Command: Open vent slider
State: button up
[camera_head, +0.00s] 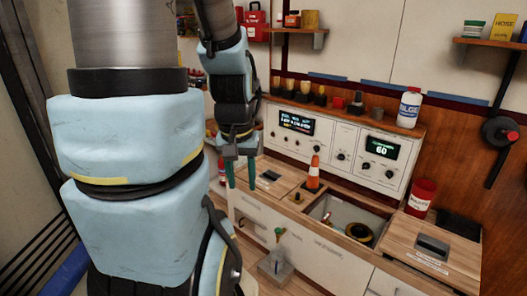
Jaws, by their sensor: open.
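My gripper (241,182) hangs fingers down, left of the picture's middle, with its two green fingers apart and nothing visible between them. It appears in front of the left end of the counter; the exact gap is unclear. I cannot single out the vent slider for sure. The white control panel (340,144) at the back of the counter carries two lit displays and several dark knobs. My arm hides the left part of the scene.
A wooden lid (436,241) with a grey handle and a red can (421,197) are at the right. A white bottle (409,108) stands on the ledge above the panel.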

aim_at(243, 222)
jog(key=i+u, duration=0.25)
jog(key=i, duration=0.35)
jog(key=u, duration=1.55)
